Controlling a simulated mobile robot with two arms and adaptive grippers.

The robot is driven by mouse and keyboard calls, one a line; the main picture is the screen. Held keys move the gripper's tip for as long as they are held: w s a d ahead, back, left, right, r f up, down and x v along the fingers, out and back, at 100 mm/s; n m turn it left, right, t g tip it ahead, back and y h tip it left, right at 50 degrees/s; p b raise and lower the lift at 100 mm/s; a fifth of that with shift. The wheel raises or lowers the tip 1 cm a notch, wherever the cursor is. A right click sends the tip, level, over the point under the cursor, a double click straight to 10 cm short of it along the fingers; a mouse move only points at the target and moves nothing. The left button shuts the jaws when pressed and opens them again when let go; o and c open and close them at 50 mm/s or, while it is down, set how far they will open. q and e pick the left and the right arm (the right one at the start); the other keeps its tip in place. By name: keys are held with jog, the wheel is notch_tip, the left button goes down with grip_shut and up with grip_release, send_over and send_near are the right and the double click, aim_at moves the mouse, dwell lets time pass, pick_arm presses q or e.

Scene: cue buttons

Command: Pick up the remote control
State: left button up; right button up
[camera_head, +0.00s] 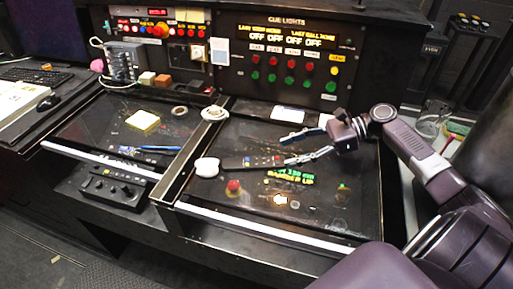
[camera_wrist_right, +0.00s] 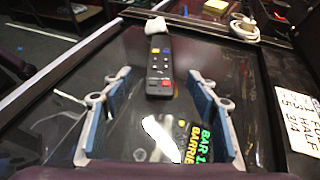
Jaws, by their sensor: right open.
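The remote control (camera_head: 248,162) is slim and black with small coloured buttons. It lies flat on the dark glossy panel, and its far end reaches a white rounded object. In the right wrist view the remote control (camera_wrist_right: 159,68) lies lengthwise ahead, its near end at about fingertip level, between the two fingers in the picture. My right gripper (camera_head: 284,152) is open and empty, just right of the remote; in its wrist view the right gripper (camera_wrist_right: 158,76) shows blue pads spread wide. I cannot tell its exact height. My left gripper is out of view.
The white rounded object (camera_head: 207,167) sits left of the remote. A red button (camera_head: 234,187) and lit text (camera_head: 290,177) are nearby. A raised divider (camera_head: 183,160) runs on the left; the cue-light panel (camera_head: 287,65) stands behind. A white card (camera_head: 287,114) lies farther back.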

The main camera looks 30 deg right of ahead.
aim_at(259, 161)
jog(key=shift+w+r, duration=0.1)
jog(key=shift+w, duration=0.05)
jog(key=shift+x, duration=1.05)
jog(key=x, duration=0.2)
jog(key=p+x, duration=0.1)
jog(key=x, duration=0.2)
jog(key=shift+a+f+p, duration=0.1)
jog(key=shift+f+p, duration=0.2)
jog(key=shift+f, duration=0.05)
jog(key=c, duration=1.2)
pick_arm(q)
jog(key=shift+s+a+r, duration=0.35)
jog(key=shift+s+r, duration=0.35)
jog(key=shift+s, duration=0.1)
pick_arm(e)
jog(key=shift+c, duration=0.8)
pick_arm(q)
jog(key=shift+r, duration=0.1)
